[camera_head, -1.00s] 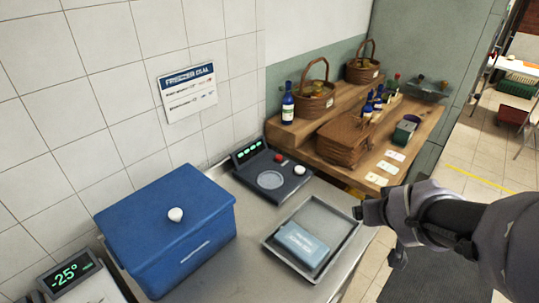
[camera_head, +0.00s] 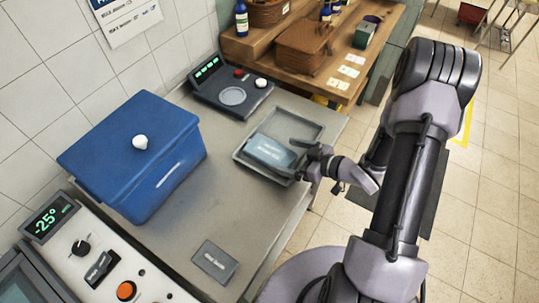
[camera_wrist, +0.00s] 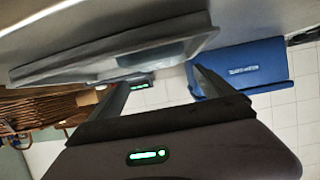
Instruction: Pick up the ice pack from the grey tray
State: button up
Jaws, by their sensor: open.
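The grey tray (camera_head: 319,121) lies on the metal counter in the head view. The pale blue ice pack (camera_head: 268,151) lies flat in it, toward its near left part. My gripper (camera_head: 288,157) is at the tray's near right side, its open fingers reaching left over the rim and close to the pack. I cannot tell whether they touch it. In the wrist view the fingers of my gripper (camera_wrist: 161,76) stand apart with nothing between them. The tray (camera_wrist: 60,72) shows tilted beyond them, and a bluish patch in it looks like the ice pack (camera_wrist: 155,54).
A blue lidded box (camera_head: 130,150) with a white knob stands left of the tray. A dark scale (camera_head: 232,95) is behind it. A small grey plate (camera_head: 214,262) lies on the near counter. A control panel (camera_head: 100,270) is at lower left. A wooden shelf with baskets (camera_head: 308,48) is behind.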

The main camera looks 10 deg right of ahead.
aim_at(264, 148)
jog(key=b+x, duration=0.3)
jog(key=x, duration=0.6)
jog(key=shift+w+a, duration=0.15)
jog(key=shift+w, duration=0.2)
jog(key=shift+r, duration=0.1)
jog(key=shift+c, duration=0.2)
